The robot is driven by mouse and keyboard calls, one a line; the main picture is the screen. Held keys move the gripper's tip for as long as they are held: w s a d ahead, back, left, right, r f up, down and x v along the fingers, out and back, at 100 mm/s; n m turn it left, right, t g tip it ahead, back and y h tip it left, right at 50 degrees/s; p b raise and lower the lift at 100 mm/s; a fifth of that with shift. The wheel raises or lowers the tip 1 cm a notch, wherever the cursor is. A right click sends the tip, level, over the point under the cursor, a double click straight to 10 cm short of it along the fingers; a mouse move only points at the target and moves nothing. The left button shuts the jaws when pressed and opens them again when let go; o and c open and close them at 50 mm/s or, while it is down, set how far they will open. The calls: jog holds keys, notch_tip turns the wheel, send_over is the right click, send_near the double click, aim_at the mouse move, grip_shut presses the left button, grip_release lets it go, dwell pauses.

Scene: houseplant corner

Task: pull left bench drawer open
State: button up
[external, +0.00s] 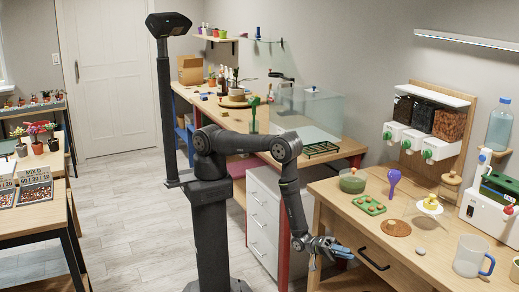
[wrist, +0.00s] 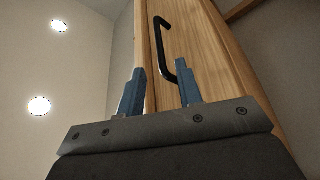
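The left bench drawer (external: 353,259) has a light wood front with a black bar handle (external: 373,260), in the wooden bench at the right of the external view. The drawer looks shut. In the wrist view, the drawer front (wrist: 204,45) rises upright ahead, with the black handle (wrist: 163,47) running down it; its lower end passes behind the right blue finger. My gripper (external: 333,246) is just left of the handle, close to the bench front. In the wrist view, my gripper (wrist: 159,70) has its fingers apart with nothing held. Whether it touches the handle I cannot tell.
The bench top (external: 345,205) above carries a green tray (external: 369,204), a glass mug (external: 472,257) and a purple scoop (external: 393,182). A white drawer cabinet (external: 262,222) stands behind my arm. The floor (external: 130,225) to the left is clear.

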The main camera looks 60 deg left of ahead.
aim_at(367, 258)
jog(key=x, duration=0.9)
jog(key=shift+d, duration=0.15)
jog(key=shift+c, duration=0.2)
grip_shut()
